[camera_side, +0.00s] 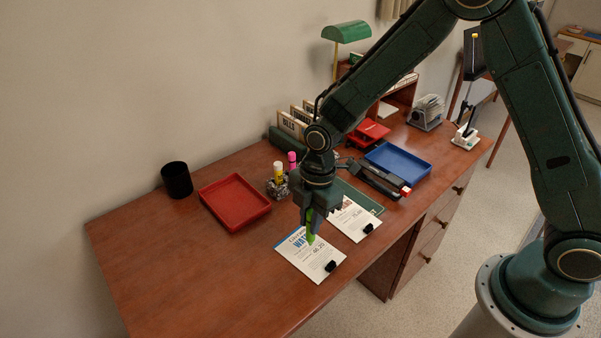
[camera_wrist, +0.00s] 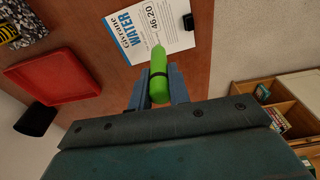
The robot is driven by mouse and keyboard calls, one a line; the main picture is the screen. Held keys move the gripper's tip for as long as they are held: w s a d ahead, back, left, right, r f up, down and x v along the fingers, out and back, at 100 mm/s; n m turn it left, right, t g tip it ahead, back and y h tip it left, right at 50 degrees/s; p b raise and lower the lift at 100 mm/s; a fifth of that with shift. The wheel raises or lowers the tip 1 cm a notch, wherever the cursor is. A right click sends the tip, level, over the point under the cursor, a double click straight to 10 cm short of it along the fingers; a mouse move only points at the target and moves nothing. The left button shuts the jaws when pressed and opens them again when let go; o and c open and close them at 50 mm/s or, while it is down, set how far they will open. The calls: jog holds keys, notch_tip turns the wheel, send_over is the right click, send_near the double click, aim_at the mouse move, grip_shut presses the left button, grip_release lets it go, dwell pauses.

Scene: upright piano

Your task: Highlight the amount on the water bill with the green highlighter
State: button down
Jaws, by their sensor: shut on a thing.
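My gripper (camera_side: 309,219) is shut on the green highlighter (camera_side: 310,236), which points down over the water bill (camera_side: 299,262). In the wrist view the highlighter (camera_wrist: 160,76) sits between the two fingers, its tip end close to the printed amount 46.20 (camera_wrist: 151,20). The water bill (camera_wrist: 181,38) is a white sheet with "WATER" in blue and a black clip (camera_side: 330,266) on its near corner. I cannot tell whether the tip touches the paper. No green mark shows on the visible part of the amount.
A second clipped bill (camera_side: 352,222) lies to the right. A red tray (camera_side: 235,203), a black cup (camera_side: 176,180) and a holder with yellow and pink highlighters (camera_side: 279,187) stand to the left and behind. A stapler-like black tool (camera_side: 378,181) and a blue tray (camera_side: 398,163) lie farther right. The desk's front left is clear.

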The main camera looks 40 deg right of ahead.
aim_at(311, 212)
notch_tip(311, 212, down, 3)
jog(key=shift+f, duration=0.15)
jog(key=shift+w+d+f, duration=0.1)
jog(key=shift+d+f, duration=0.4)
jog(key=shift+f, duration=0.1)
jog(key=shift+w+d, duration=0.2)
jog(key=shift+d, duration=2.4)
jog(key=shift+s+a, duration=0.15)
jog(key=shift+a, duration=1.35)
jog(key=shift+s+a, duration=0.1)
jog(key=shift+a, duration=1.35)
jog(key=shift+a+r, duration=0.15)
jog(key=shift+a, duration=0.05)
jog(key=shift+d+r, duration=0.1)
jog(key=shift+r, duration=3.8)
